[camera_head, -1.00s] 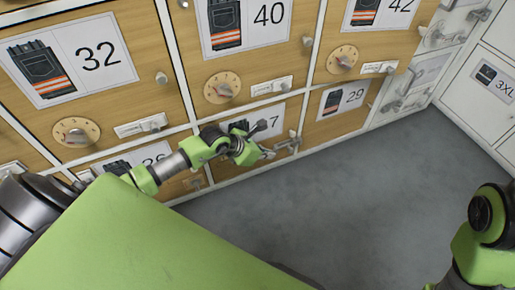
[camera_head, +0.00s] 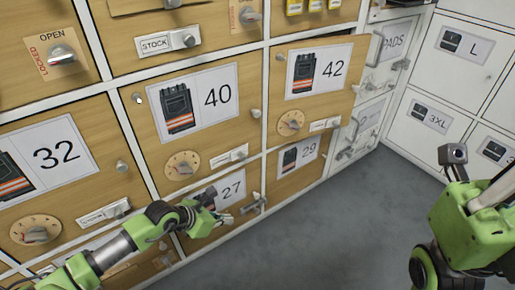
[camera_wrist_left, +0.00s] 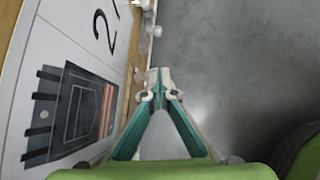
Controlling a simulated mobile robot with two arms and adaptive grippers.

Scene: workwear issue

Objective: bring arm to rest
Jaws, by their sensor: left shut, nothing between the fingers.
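My left gripper (camera_head: 226,219) is at the end of my green and grey arm, which comes in from the lower left. It is close in front of the wooden locker door 27 (camera_head: 234,189). In the left wrist view my left gripper (camera_wrist_left: 153,76) has its teal and pale fingers together at the tips, with nothing between them. Door 27's label (camera_wrist_left: 82,50) lies beside it on the left. My right arm (camera_head: 470,225) is bent at the right edge; I see no right gripper fingers.
Wooden locker doors 32 (camera_head: 70,165), 40 (camera_head: 205,100), 42 (camera_head: 312,75) and 29 (camera_head: 300,155) have protruding knobs and latches. White lockers (camera_head: 430,130) stand at the right. The grey floor (camera_head: 330,235) between my arms is clear.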

